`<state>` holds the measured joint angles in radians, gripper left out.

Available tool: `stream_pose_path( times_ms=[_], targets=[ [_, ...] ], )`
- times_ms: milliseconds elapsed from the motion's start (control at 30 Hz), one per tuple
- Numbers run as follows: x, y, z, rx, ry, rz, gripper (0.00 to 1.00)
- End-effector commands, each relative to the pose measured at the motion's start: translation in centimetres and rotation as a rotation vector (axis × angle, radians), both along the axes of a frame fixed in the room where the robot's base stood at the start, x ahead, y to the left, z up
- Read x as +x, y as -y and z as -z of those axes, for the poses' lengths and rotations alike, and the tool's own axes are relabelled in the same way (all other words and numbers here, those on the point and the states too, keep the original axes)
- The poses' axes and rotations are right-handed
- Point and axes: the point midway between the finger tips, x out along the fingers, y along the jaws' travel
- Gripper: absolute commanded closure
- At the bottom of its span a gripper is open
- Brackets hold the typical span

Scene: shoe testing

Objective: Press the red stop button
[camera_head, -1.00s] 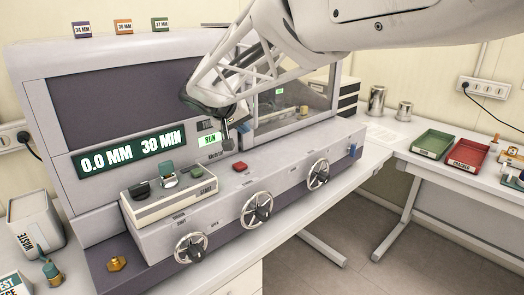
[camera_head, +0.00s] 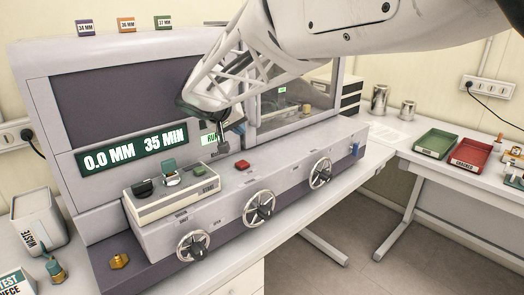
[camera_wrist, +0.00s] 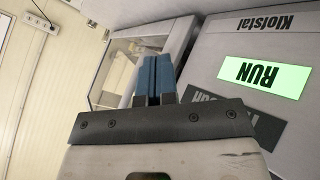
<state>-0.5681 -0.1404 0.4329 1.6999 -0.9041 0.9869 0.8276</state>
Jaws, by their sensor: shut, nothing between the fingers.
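The red stop button (camera_head: 242,164) sits on the machine's front ledge, right of the cream control box. My gripper (camera_head: 223,148) is in front of the machine's face, above and a little left of the red button, and apart from it. In the wrist view my gripper's blue fingers (camera_wrist: 154,78) are shut together with nothing between them. The wrist view shows the green RUN display (camera_wrist: 264,65) upside down on the right; the red button is not in that view. The machine's dark display (camera_head: 132,150) reads 0.0 MM 35 MIN.
A cream box (camera_head: 172,193) with green-topped parts stands left of the red button. Several handwheels, one of them the middle wheel (camera_head: 260,207), stick out from the front below the ledge. A green tray (camera_head: 436,143) and a red tray (camera_head: 470,151) are on the right table.

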Motion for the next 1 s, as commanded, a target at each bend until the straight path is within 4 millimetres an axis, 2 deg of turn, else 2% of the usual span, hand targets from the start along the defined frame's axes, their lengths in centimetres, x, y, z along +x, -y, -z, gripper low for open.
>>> stream_pose_path(
  times_ms=[600,1000],
  targets=[
    [0.0,0.0,6.0,0.0,-0.002,-0.001,1.0],
    [0.0,0.0,7.4,-0.001,0.0,-0.001,1.0]
  ],
)
